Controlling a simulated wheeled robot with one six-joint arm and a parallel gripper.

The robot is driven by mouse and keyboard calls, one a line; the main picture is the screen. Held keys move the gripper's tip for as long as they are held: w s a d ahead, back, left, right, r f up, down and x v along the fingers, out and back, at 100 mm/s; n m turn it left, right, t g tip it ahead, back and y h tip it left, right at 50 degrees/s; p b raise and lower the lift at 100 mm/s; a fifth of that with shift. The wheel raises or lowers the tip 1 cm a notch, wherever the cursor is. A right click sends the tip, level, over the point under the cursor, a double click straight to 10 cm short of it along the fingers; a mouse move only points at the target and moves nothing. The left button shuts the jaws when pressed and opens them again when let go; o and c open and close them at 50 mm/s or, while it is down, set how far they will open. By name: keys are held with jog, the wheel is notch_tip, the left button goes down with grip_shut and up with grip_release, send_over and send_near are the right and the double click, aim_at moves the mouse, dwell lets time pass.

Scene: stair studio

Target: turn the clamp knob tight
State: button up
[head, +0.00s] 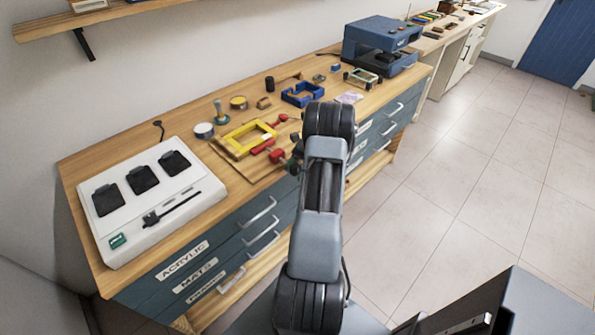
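A yellow frame (234,133) lies on a wooden board (246,173) on the bench. A red clamp part (262,147) touches or overlaps the frame's near right side, and a rounded red piece (277,156), which looks like the clamp knob, sits just right of it. A second red piece (281,118) is at the frame's far right corner. My gripper (292,166) seems to be the small dark shape just right of the near red piece, partly hidden by my arm. Its fingers are too small and dark to read, and I cannot tell whether it touches the knob.
A white machine with black pads (125,233) stands at the bench's left end. A blue tray (290,97) lies behind the frame, near several small tins and tools. A blue machine (366,50) stands at the far end. The floor at right (460,190) is clear.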

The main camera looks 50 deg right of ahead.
jog(key=shift+r, duration=0.1)
jog(key=p+v, duration=0.5)
jog(key=v, duration=0.8)
jog(key=shift+d+r, duration=0.25)
jog(key=shift+w+f, duration=0.1)
dwell(0.5)
